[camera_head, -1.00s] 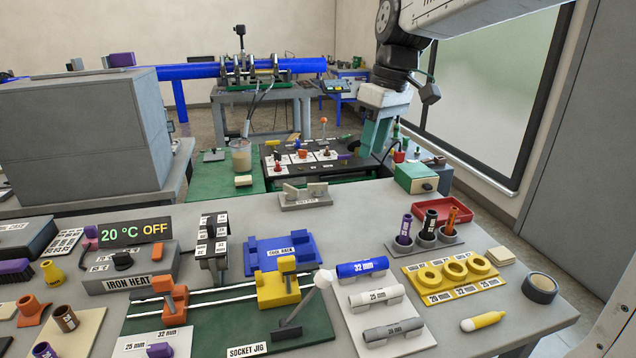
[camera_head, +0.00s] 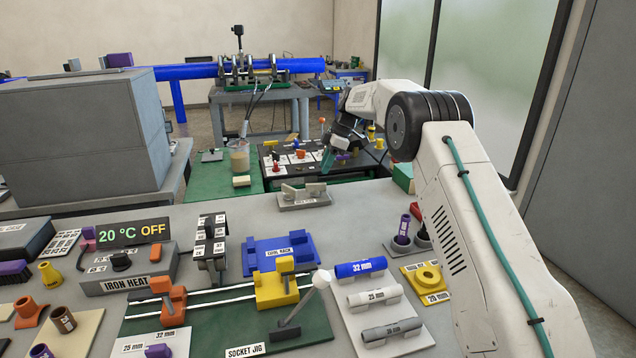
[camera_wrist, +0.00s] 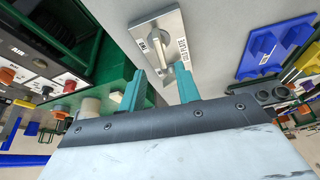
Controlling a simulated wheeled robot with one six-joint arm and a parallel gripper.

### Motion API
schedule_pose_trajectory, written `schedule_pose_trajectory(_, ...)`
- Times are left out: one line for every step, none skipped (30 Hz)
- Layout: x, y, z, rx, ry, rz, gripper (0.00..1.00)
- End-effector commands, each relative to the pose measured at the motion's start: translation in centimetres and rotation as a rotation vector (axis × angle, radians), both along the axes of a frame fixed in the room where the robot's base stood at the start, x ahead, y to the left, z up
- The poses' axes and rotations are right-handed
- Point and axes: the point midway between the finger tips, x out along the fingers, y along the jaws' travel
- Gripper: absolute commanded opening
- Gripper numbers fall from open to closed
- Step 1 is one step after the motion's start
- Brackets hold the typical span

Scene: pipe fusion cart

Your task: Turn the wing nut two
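I cannot pick out the wing nut for certain. A dark panel (camera_head: 268,162) with white label plates and several small coloured knobs stands behind the main bench, and part of it shows at the left of the wrist view (camera_wrist: 22,72). A grey plate (camera_head: 292,205) with two upright grey pieces lies at the bench's back edge. In the wrist view, the labelled grey plate (camera_wrist: 150,27) lies beyond my fingertips, with a pale raised piece seen between them. My gripper (camera_wrist: 160,75) has its teal fingers apart, with nothing held. In the head view my gripper (camera_head: 327,162) is by the panel's right part.
A blue rack (camera_head: 258,262), a jig with yellow (camera_head: 277,290) and orange clamps, and labelled pipes (camera_head: 361,268) fill the bench front. A beaker (camera_head: 239,158) stands left of the panel. My arm hides the bench's right side. Bare bench surrounds the grey plate.

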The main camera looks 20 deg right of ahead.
Motion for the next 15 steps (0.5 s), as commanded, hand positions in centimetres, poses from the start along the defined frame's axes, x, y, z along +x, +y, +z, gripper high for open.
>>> schedule_pose_trajectory(0.0,0.3,-0.7,0.0,0.002,0.002,0.33)
schedule_pose_trajectory(0.0,0.5,-1.1,0.0,0.002,0.002,0.33)
schedule_pose_trajectory(0.0,0.7,-1.7,0.0,0.002,0.002,0.33)
schedule_pose_trajectory(0.0,0.9,-2.2,0.001,0.004,0.002,0.33)
schedule_pose_trajectory(0.0,1.1,-2.7,0.0,0.003,0.002,0.33)
schedule_pose_trajectory(0.1,1.4,-3.2,0.0,0.002,0.002,0.33)
schedule_pose_trajectory(0.1,1.6,-3.7,0.0,0.002,0.002,0.33)
schedule_pose_trajectory(0.1,1.8,-4.1,0.0,0.002,0.002,0.33)
schedule_pose_trajectory(0.1,2.0,-4.6,0.0,0.002,0.001,0.33)
schedule_pose_trajectory(0.2,2.1,-5.0,0.0,0.002,0.001,0.33)
schedule_pose_trajectory(0.2,2.2,-5.3,0.0,0.001,0.0,0.33)
schedule_pose_trajectory(0.2,2.4,-5.7,0.0,0.002,0.001,0.33)
schedule_pose_trajectory(0.2,2.5,-6.0,0.0,0.001,0.0,0.33)
schedule_pose_trajectory(0.3,2.6,-6.2,0.0,0.001,0.0,0.33)
schedule_pose_trajectory(0.3,2.6,-6.4,0.0,0.0,0.0,0.33)
